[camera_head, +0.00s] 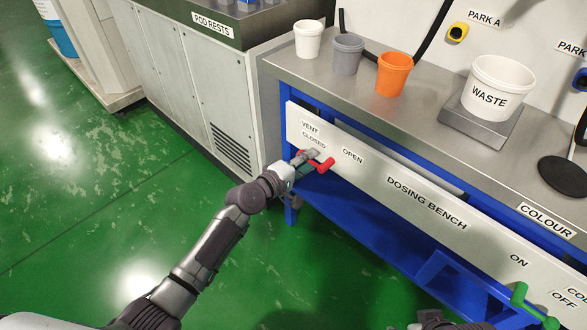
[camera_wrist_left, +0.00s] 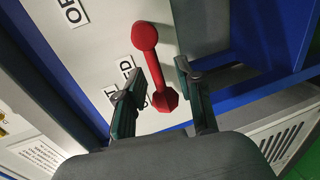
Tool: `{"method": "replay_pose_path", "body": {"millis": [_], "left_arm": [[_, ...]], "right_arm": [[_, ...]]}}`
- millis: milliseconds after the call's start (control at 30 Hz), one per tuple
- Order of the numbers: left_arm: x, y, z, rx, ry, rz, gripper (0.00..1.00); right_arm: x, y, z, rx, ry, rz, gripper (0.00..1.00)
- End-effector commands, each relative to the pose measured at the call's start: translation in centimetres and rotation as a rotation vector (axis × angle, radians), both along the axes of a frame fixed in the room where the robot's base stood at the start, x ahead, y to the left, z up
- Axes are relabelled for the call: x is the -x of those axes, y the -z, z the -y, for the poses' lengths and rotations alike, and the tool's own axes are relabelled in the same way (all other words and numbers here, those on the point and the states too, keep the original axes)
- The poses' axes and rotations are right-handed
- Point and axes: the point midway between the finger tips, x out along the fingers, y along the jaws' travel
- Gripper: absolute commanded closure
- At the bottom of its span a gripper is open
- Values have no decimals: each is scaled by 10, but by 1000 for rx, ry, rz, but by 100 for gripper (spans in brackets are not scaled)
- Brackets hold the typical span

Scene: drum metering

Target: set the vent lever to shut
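The vent lever (camera_head: 326,164) is red and sits on the white front panel of the dosing bench, by the VENT, CLOSED and OPEN labels. In the left wrist view the lever (camera_wrist_left: 154,65) shows a rounded end and a faceted end. The rounded end lies toward the OPEN label in the head view. My left gripper (camera_head: 307,158) is at the lever and partly hides it. In the wrist view the left gripper (camera_wrist_left: 163,108) is open, its fingers apart on both sides of the faceted end, with gaps visible.
White, grey and orange cups (camera_head: 394,75) stand on the steel bench top, with a WASTE tub (camera_head: 497,88) on a scale. A blue frame (camera_head: 345,215) lies below the panel. The green floor at left is clear.

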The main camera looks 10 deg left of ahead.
Motion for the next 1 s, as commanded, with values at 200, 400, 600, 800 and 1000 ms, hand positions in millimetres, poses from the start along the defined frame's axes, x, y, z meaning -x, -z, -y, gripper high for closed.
{"method": "replay_pose_path", "body": {"millis": [200,400,600,800,1000], "left_arm": [[36,-7,-27,-2,-3,-1,64],[67,-16,-50,-2,-2,-1,64],[84,-20,-62,-1,-2,-1,64],[87,-22,-64,0,-1,0,64],[87,-22,-64,1,-1,0,64]], "right_arm": [[0,0,0,0,0,-1,32],[1,0,0,1,-1,-2,32],[1,0,0,1,-1,-2,32],[1,0,0,1,-1,-2,32],[1,0,0,1,-1,-2,32]]}}
